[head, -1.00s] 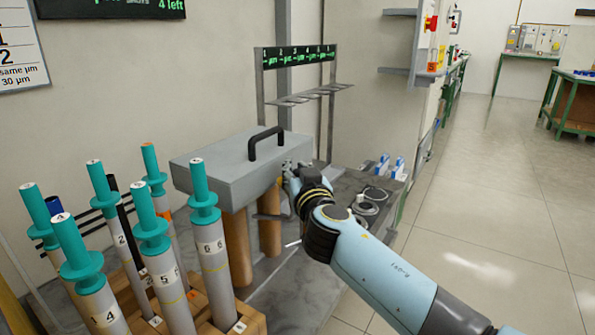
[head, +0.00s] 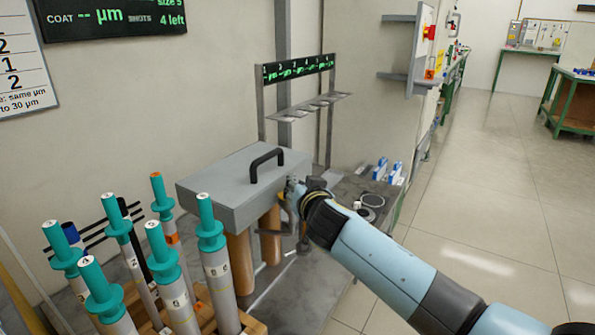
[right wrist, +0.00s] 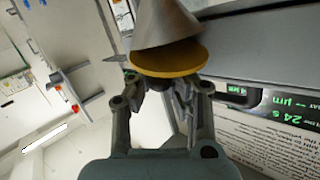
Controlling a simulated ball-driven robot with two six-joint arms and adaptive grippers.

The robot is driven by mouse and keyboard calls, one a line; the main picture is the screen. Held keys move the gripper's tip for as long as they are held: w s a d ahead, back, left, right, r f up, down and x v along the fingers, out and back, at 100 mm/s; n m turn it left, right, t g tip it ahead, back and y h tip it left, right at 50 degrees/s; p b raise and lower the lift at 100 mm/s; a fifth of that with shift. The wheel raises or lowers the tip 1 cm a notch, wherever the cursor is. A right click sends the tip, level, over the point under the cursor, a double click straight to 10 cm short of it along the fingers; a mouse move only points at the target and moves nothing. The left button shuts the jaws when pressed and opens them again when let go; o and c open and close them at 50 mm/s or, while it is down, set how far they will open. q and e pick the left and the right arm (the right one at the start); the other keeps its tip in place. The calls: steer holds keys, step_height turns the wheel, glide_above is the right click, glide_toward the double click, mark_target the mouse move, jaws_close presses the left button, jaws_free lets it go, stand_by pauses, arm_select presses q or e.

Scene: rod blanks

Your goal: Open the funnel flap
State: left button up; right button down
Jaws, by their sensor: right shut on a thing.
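In the right wrist view a grey cone funnel (right wrist: 165,22) points up and away, with a round yellow flap (right wrist: 168,59) across its wide mouth. My right gripper (right wrist: 158,88) is right at the flap's near edge, shut on a small dark part there that the fingers mostly cover. In the head view my right gripper (head: 291,190) is beside the right front corner of the grey box with a black handle (head: 232,193). My left gripper is not in view.
Several teal-handled rods (head: 207,235) stand in a wooden block at the front left. Brown cylinders (head: 238,258) stand under the box. A slotted rack (head: 305,103) with a green display stands behind. Open floor (head: 480,190) lies to the right.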

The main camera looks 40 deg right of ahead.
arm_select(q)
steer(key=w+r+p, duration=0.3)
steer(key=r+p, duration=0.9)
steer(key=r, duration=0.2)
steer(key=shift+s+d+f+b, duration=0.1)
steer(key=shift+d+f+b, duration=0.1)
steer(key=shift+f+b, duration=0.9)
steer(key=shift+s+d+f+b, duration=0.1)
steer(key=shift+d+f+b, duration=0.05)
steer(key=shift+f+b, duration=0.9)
arm_select(e)
steer(key=shift+w+d+f+m+g+y, duration=0.1)
steer(key=shift+w+d+m+g+y, duration=0.25)
steer(key=shift+d+m+g+y, duration=0.95)
steer(key=shift+w+d+f+m+g+y, duration=0.1)
steer(key=shift+w+d+m+g+y, duration=0.3)
steer(key=shift+m+g+y, duration=0.95)
steer(key=shift+w+d+f+m+g+y, duration=0.2)
steer(key=shift+d+m+g+y, duration=0.5)
steer(key=shift+y, duration=1.25)
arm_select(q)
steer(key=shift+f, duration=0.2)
arm_select(e)
steer(key=shift+d+r, duration=0.1)
steer(key=shift+d, duration=0.15)
